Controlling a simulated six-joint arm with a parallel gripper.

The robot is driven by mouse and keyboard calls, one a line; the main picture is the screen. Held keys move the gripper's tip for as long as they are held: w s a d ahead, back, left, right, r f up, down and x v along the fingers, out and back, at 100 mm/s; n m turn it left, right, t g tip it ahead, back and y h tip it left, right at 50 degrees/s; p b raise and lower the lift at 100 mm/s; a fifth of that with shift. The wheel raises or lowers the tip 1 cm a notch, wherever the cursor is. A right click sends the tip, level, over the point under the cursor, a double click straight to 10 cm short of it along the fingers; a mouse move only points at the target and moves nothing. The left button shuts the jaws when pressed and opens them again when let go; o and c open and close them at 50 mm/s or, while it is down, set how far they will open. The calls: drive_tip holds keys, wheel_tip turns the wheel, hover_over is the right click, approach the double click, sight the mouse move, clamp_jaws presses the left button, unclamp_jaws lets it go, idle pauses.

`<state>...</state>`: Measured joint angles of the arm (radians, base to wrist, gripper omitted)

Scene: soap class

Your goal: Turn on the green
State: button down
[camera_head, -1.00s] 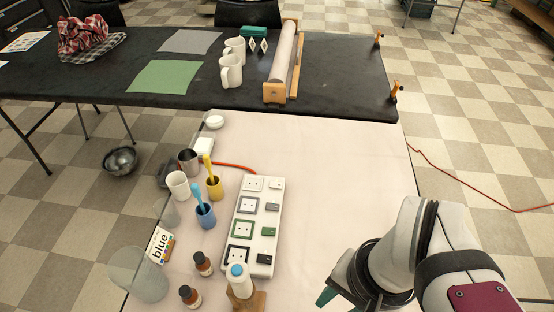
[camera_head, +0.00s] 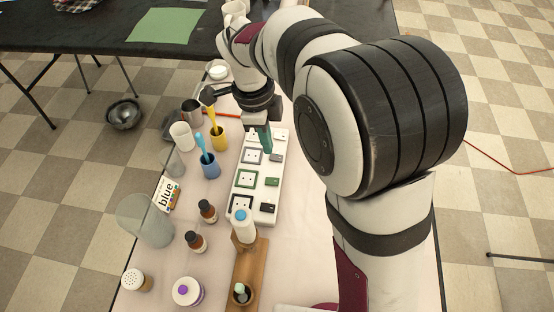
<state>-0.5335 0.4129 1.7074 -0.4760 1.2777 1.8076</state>
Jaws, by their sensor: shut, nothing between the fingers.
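The white power strip (camera_head: 259,194) lies lengthwise on the pale table. It has sockets in coloured frames on its left and a row of switches on its right. The green-framed socket (camera_head: 246,180) is below the grey-framed one, with the green switch (camera_head: 271,182) to its right. I cannot tell the switch's tilt. My gripper (camera_head: 265,150) points down over the far part of the strip, its teal fingers shut and empty. The tips are near the grey switch (camera_head: 276,157), farther away than the green switch. Contact with the strip is unclear.
Left of the strip stand a blue cup (camera_head: 210,168), a yellow cup (camera_head: 220,140) and two brown bottles (camera_head: 207,211). A white dispenser bottle (camera_head: 243,228) stands close to the strip's near end. My arm covers the table to the right.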

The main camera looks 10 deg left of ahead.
sight(277, 181)
drive_tip(key=f, duration=0.4)
drive_tip(key=d+f, duration=0.1)
drive_tip(key=f, duration=0.8)
drive_tip(key=shift+d+f, duration=0.25)
drive_tip(key=shift+d, duration=0.1)
drive_tip(key=shift+f, duration=0.1)
drive_tip(key=shift+d+f, duration=0.1)
drive_tip(key=shift+a+r, duration=0.2)
drive_tip(key=shift+a, duration=0.6)
wheel_tip(277, 181, up, 14)
drive_tip(key=a, duration=0.1)
drive_tip(key=shift+a, duration=0.35)
